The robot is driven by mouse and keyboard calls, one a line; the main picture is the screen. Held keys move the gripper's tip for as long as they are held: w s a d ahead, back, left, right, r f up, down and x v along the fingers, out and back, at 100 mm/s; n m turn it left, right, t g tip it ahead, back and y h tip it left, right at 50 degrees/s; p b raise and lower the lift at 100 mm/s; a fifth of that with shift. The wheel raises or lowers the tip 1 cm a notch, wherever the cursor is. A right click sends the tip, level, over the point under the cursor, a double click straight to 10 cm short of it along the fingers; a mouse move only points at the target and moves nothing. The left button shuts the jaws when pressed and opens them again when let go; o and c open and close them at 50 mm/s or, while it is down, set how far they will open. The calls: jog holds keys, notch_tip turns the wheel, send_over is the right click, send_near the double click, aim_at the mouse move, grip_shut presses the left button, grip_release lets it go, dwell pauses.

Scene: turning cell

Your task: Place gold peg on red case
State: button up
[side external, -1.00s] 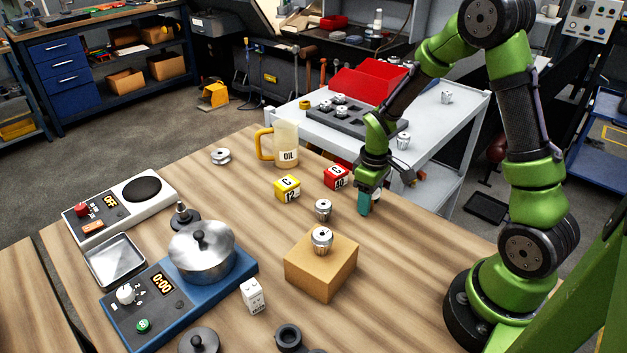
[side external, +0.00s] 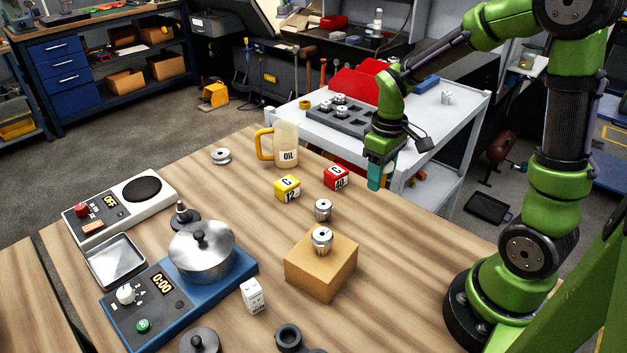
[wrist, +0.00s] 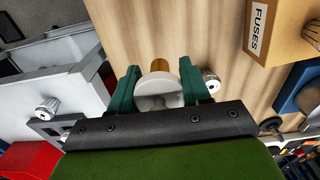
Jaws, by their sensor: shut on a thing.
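My gripper (side external: 376,177) is raised above the table's right edge, to the right of the small red block (side external: 336,177), which is marked with a C and a number. In the wrist view its green fingers (wrist: 160,88) are closed around a pale flanged piece with a gold end (wrist: 160,65), which looks like the gold peg. The side external view does not show the held piece clearly. The red block stands on the table beside a yellow block (side external: 288,188). A larger open red bin (side external: 368,82) stands on the grey cart.
The cart (side external: 440,125) carries a dark tray (side external: 340,118) of metal parts. A cardboard box (side external: 320,270) with a metal part on top, another metal part (side external: 322,208) and an oil jug (side external: 285,145) stand on the table. A pot (side external: 201,250) is at left.

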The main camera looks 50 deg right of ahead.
send_over(336, 170)
jog(key=shift+s+f, duration=0.15)
jog(key=shift+f, duration=2.4)
jog(key=shift+f, duration=0.15)
jog(key=o, duration=1.2)
